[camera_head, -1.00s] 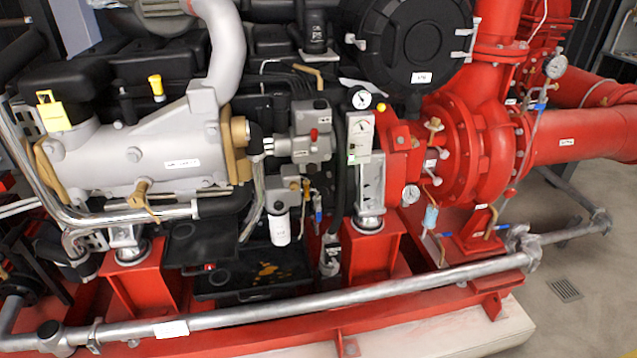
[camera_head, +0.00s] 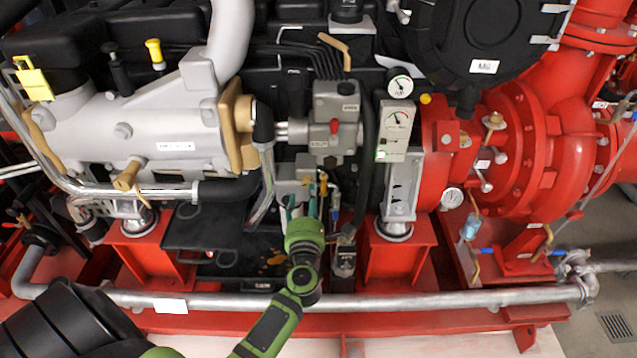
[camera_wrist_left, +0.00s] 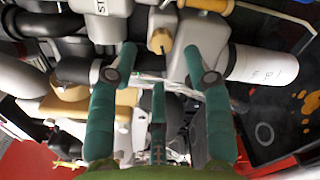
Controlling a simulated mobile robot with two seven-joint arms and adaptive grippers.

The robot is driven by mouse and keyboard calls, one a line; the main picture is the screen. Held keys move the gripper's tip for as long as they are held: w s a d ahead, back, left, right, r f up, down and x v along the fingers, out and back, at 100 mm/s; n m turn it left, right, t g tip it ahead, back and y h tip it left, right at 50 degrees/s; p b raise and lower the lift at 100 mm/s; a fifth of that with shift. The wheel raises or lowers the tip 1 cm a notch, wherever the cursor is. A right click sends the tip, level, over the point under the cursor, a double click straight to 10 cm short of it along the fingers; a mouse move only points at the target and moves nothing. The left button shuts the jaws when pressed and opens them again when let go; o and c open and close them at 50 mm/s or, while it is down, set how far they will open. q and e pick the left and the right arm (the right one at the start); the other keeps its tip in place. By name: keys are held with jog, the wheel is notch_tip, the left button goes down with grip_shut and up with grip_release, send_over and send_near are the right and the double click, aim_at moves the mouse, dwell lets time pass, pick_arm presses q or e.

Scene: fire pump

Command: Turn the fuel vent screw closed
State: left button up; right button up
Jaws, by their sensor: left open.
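My left gripper (camera_head: 302,209) is in front of the grey fuel filter head (camera_head: 292,174), under the grey control box (camera_head: 336,110). Its teal fingers are spread and empty in the left wrist view (camera_wrist_left: 160,54). A small brass-coloured hex-headed screw (camera_wrist_left: 160,40), which looks like the fuel vent screw, sits on the grey filter head just beyond the gap between the fingertips. No finger appears to touch it. In the head view I cannot make out this screw. The white filter canister (camera_wrist_left: 262,65) is to the right of the fingers in the wrist view. My right gripper is not in view.
A yellow-handled valve (camera_head: 323,184) is close to the right of the gripper. A silver pipe rail (camera_head: 430,300) runs low across the front, below my left wrist. Red pedestals (camera_head: 392,258) and a black tray (camera_head: 205,240) flank the area.

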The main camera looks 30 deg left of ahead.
aim_at(307, 184)
pick_arm(q)
jog(key=x, duration=0.5)
jog(key=shift+w+f, duration=0.1)
jog(key=shift+d, duration=0.1)
grip_shut()
